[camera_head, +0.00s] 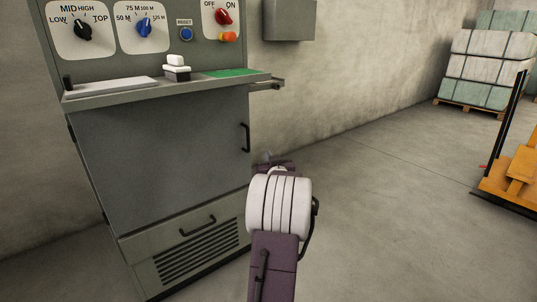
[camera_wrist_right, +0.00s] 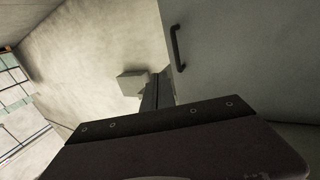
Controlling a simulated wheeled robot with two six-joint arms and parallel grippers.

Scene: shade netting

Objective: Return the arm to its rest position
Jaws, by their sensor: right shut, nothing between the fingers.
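My right arm comes in from the bottom of the head view, with a white banded wrist and dark purple links. My right gripper (camera_head: 268,158) is at its far end, mostly hidden behind the wrist. It is shut and empty, in front of the right edge of the grey cabinet (camera_head: 160,150) and apart from the control panel. In the right wrist view a dark bar of my gripper fills the bottom, and the cabinet door (camera_wrist_right: 250,60) with its black handle (camera_wrist_right: 177,48) stands beyond. My left gripper is not in view.
The cabinet's shelf (camera_head: 165,88) juts out, holding a white stacked block (camera_head: 176,68) and a green sheet (camera_head: 231,73). Above are a black knob (camera_head: 83,29), blue knob (camera_head: 144,27) and red knob (camera_head: 223,16). An orange cart (camera_head: 515,175) stands right; floor between is clear.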

